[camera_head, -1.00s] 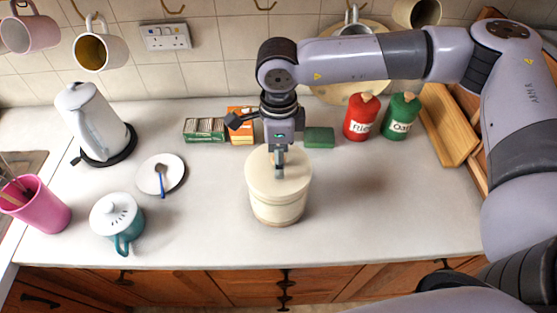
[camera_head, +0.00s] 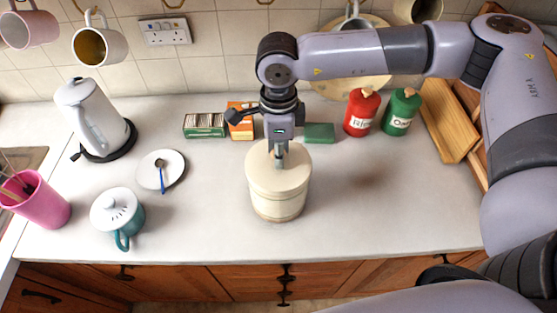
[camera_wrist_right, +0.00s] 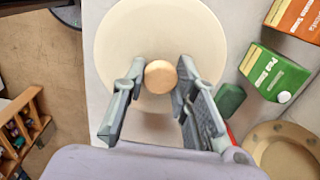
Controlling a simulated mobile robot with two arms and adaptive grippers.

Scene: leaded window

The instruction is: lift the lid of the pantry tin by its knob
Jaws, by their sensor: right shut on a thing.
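The cream pantry tin (camera_head: 278,207) stands upright on the worktop, near the middle of the head view. Its round lid (camera_head: 262,174) is level on top; I cannot tell whether there is a gap under it. My right gripper (camera_head: 279,160) points straight down over the lid's centre and hides the knob there. In the right wrist view the pale wooden knob (camera_wrist_right: 160,78) sits between the two fingers of the gripper (camera_wrist_right: 160,84), which is shut on it. The lid (camera_wrist_right: 125,40) fills the space behind. My left gripper is not in view.
Behind the tin are two small cartons (camera_head: 204,125), a green block (camera_head: 319,132), and red (camera_head: 361,112) and green (camera_head: 401,112) canisters. To the left are a saucer with spoon (camera_head: 174,181), a teal lidded pot (camera_head: 131,224) and a kettle (camera_head: 95,115). The worktop right of the tin is clear.

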